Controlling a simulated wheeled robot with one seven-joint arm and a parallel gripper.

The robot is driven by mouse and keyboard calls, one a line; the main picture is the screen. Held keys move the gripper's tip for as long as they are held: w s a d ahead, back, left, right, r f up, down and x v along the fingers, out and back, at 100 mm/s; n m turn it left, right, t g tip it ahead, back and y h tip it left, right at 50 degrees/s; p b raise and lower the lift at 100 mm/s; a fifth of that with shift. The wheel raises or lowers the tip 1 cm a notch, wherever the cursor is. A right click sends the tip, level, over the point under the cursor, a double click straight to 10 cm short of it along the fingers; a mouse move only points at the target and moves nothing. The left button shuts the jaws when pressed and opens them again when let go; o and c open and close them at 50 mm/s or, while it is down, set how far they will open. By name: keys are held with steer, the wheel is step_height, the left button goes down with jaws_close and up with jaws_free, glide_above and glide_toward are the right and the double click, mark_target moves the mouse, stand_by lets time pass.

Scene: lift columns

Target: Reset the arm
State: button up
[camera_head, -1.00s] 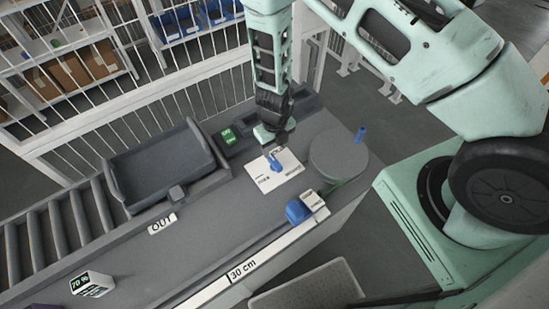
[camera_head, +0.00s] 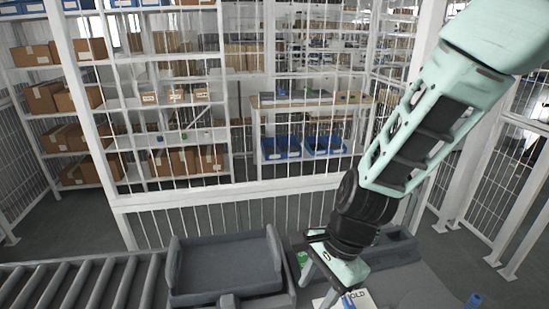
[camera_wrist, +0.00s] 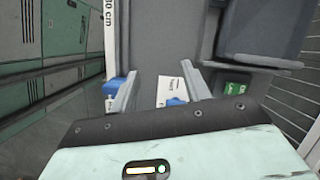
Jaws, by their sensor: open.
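My gripper (camera_head: 328,288) hangs over the counter at the lower right of the head view, pointing down. The card shows only partly in the head view (camera_head: 363,299), cut off by the lower edge.
A dark grey tray (camera_head: 225,268) stands left of my gripper, beside a roller conveyor (camera_head: 70,285). A small green box (camera_head: 302,258) sits close behind the gripper. Another blue item (camera_wrist: 114,87) lies by the counter's edge. White fencing and shelves stand behind.

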steer(key=s+d+n+h+b, duration=0.1)
steer(key=s+d+n+b, duration=0.1)
steer(key=s+n, duration=0.2)
steer(key=s+d+r+n+h+b, duration=0.1)
steer(key=s+d+n+b, duration=0.1)
steer(key=n, duration=0.7)
steer(key=s+d+n+t+b, duration=0.1)
steer(key=s+d+n+b, duration=0.1)
steer(key=s+n+b, duration=0.2)
steer(key=s+n, duration=0.3)
steer(key=shift+r+h, duration=0.35)
steer(key=shift+h, duration=0.05)
